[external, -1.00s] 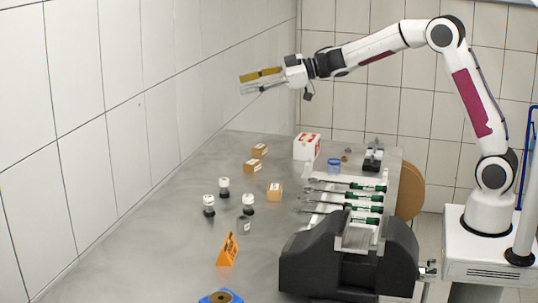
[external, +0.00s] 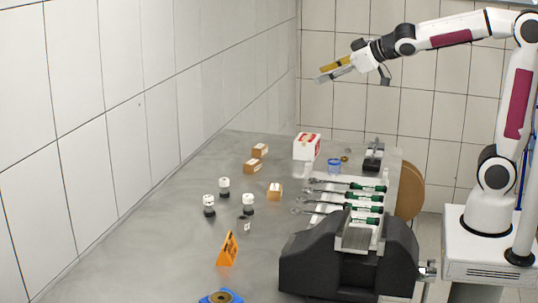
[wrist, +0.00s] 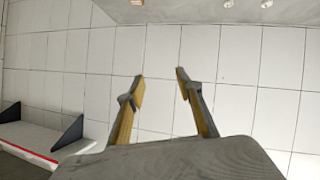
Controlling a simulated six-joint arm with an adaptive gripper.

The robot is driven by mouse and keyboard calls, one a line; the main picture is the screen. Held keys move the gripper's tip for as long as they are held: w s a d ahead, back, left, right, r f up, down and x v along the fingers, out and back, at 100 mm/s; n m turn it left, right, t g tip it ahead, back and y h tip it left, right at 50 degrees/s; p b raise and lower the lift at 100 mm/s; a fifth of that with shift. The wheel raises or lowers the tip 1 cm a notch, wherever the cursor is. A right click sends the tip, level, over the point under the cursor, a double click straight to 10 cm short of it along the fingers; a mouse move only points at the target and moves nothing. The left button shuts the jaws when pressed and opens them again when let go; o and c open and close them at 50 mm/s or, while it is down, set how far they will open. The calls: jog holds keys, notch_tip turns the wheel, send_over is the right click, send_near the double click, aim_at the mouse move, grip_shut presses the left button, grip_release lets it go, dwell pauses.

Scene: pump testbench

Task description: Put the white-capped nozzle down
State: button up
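Several small bottle-like pieces stand on the grey table. Three of them have white caps and dark lower parts: a left one (external: 209,205), a back one (external: 223,187) and a right one (external: 248,204). Which of them is the task's nozzle I cannot tell. My gripper (external: 335,69) is high above the far end of the table, well away from them. In the wrist view my gripper (wrist: 160,81) has its two fingers apart with nothing between them. Two small white shapes show at that view's top edge, too cut off to identify.
Small brown boxes (external: 274,192) and an orange sign (external: 228,249) stand on the grey table (external: 150,240). A white-and-red box (external: 307,147), a blue ring-shaped item (external: 334,166), green-handled tools (external: 367,197) and a black machine (external: 310,262) are at the right. A tiled wall borders the left.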

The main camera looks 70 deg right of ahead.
jog(key=s+a+f+g+y, duration=0.1)
jog(key=s+a+f+g, duration=0.1)
jog(key=s, duration=0.7)
jog(key=s+a+f+g+y, duration=0.1)
jog(key=s+a+f+g, duration=0.1)
jog(key=s+a+f, duration=0.2)
jog(key=s+a+f+g+y, duration=0.1)
jog(key=s+f, duration=0.7)
jog(key=s, duration=0.8)
jog(key=a+g, duration=0.1)
jog(key=a, duration=0.1)
jog(key=shift+a+m, duration=0.3)
jog(key=shift+a, duration=0.1)
jog(key=shift+o, duration=0.6)
jog(key=shift+s, duration=0.1)
jog(key=shift+r, duration=0.1)
